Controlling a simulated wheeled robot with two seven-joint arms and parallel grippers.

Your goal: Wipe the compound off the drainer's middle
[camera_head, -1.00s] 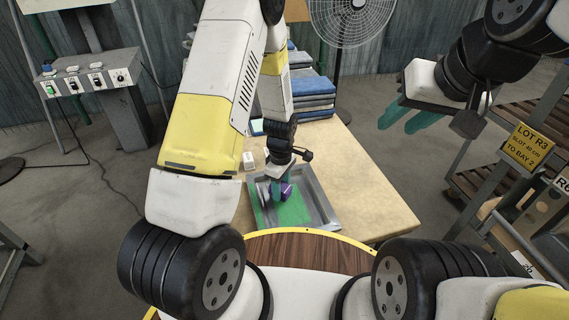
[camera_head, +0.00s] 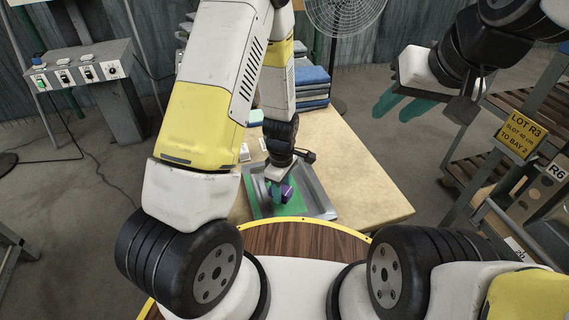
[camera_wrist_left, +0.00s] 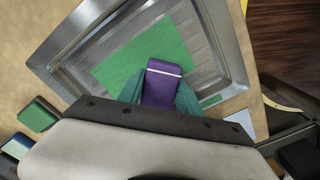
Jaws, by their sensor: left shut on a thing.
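The drainer (camera_head: 319,192) is a shallow grey metal tray on the table, with ridges in its bed in the left wrist view (camera_wrist_left: 197,42). A flat green patch (camera_wrist_left: 125,66) lies over its middle and left part; I cannot tell if it is the compound. My left gripper (camera_head: 279,190) is shut on a purple block (camera_wrist_left: 160,88) with a white stripe. The block is over the near edge of the green patch; contact cannot be told, and its underside is hidden. My right gripper (camera_head: 404,106) hangs empty off to the right, its teal fingers apart.
The wooden table (camera_head: 350,165) is clear to the right of the drainer. A blue folded stack (camera_head: 312,80) stands at its back. A green block (camera_wrist_left: 38,115) lies beside the drainer. A shelf rack (camera_head: 520,150) stands at the right, a switch panel (camera_head: 80,72) at the left.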

